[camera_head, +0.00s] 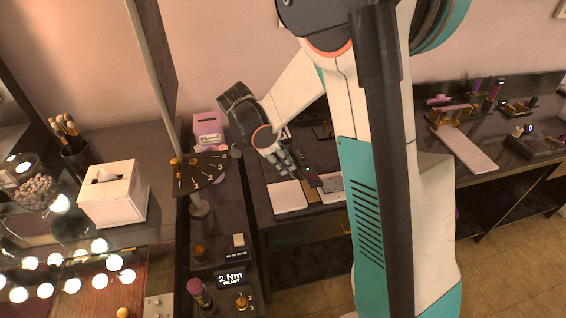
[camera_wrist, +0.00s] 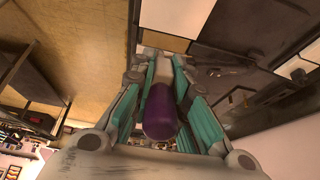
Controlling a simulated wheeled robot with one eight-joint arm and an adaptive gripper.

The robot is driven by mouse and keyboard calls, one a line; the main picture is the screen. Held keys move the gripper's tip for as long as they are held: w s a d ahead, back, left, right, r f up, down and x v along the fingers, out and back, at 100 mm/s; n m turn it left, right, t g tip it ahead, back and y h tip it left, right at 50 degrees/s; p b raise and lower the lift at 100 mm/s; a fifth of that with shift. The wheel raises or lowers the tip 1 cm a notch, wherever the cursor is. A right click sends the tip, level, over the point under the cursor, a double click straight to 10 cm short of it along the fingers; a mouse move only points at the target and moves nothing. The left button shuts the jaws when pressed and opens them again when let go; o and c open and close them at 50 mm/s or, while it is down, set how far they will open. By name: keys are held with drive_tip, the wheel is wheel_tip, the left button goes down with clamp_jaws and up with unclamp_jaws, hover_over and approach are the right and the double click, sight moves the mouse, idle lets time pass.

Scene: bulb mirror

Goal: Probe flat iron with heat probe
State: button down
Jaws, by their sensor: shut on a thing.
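My gripper (camera_head: 291,166) hangs over the middle counter in the head view, pointing down and to the right. In the wrist view its teal-padded fingers (camera_wrist: 164,100) are shut around a tool with a rounded purple handle (camera_wrist: 160,112) and a pale part beyond it. This looks like the heat probe; its tip is not clear. Below my gripper are a white pad (camera_head: 287,197) and dark slim items (camera_head: 313,177), partly hidden by the fingers. I cannot tell for certain which item is the flat iron.
A dark round rack on a pole (camera_head: 198,174), a white tissue box (camera_head: 113,193) and a display reading "2 Nm READY" (camera_head: 230,279) stand left. A pale board (camera_head: 466,150) and small tools lie on the right counter. My arm hides the counter between.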

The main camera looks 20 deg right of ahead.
sight(296, 179)
drive_tip(key=shift+b+x, duration=3.05)
drive_tip(key=shift+x, duration=1.25)
drive_tip(key=shift+s+d+f+b, duration=0.1)
drive_tip(key=shift+d+f+b, duration=0.1)
drive_tip(key=shift+f+b, duration=0.35)
drive_tip(key=shift+r, duration=0.25)
drive_tip(key=shift+p+v, duration=2.5)
drive_tip(key=shift+v, duration=1.95)
drive_tip(key=shift+f, duration=0.1)
drive_tip(key=shift+a+f, duration=0.1)
drive_tip(key=shift+a+f+n, duration=0.1)
drive_tip(key=shift+f+n, duration=0.1)
drive_tip(key=shift+n, duration=0.2)
drive_tip(key=w+a+f+n+t+y+b, duration=0.2)
drive_tip(key=a+n+t, duration=0.1)
drive_tip(key=n, duration=0.6)
drive_tip(key=w+a+f+n+t+y+b, duration=0.2)
drive_tip(key=a+n+t+y, duration=0.1)
drive_tip(key=n, duration=0.7)
drive_tip(key=shift+a+f, duration=0.35)
drive_tip(key=shift+a, duration=0.2)
